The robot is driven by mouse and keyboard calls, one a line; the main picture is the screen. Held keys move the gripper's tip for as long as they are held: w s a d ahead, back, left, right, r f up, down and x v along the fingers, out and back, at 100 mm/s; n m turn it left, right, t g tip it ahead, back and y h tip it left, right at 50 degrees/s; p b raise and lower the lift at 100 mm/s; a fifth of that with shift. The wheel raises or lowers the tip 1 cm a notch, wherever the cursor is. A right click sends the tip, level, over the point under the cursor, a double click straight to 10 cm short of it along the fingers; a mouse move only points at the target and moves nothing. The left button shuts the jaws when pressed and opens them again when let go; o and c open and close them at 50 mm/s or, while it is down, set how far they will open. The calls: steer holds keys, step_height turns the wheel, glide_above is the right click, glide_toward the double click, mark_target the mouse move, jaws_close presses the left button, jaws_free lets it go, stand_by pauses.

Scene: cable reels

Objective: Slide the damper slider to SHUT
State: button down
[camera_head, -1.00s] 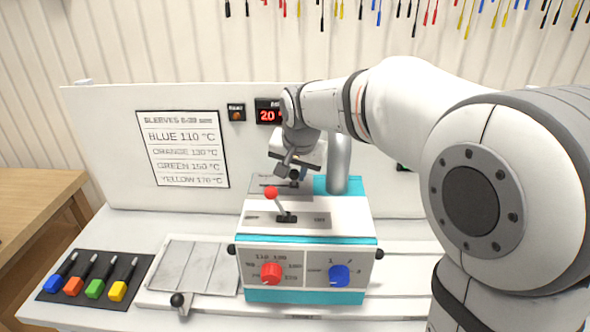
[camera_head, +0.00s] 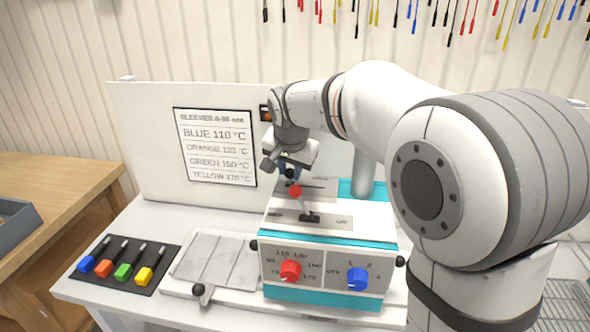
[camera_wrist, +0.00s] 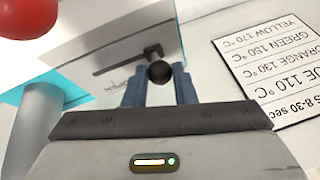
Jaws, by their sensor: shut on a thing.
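The damper slider's black knob (camera_head: 290,173) stands on the grey slotted plate (camera_head: 322,185) at the back of the machine's top. My gripper (camera_head: 287,165) reaches down over it from behind. In the wrist view, the dark round knob (camera_wrist: 158,72) sits between the two blue fingers of my gripper (camera_wrist: 160,88), which are shut on it. The slot (camera_wrist: 118,63) runs from the knob toward the left of that view, so the knob is near one end.
The white and teal machine (camera_head: 335,240) has a red-ball lever (camera_head: 295,191) close in front of the knob, with red (camera_head: 290,271) and blue (camera_head: 357,279) dials below. A grey post (camera_head: 365,175) rises behind. Coloured tools (camera_head: 122,270) lie at the left.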

steer(key=shift+a+r, duration=0.1)
steer(key=shift+a, duration=0.1)
steer(key=c, duration=1.4)
jaws_free()
steer(key=shift+a, duration=0.15)
steer(key=shift+o, duration=1.1)
steer(key=b+v, duration=0.1)
steer(key=v, duration=0.6)
steer(key=shift+s+r, duration=0.2)
steer(key=shift+r, duration=0.1)
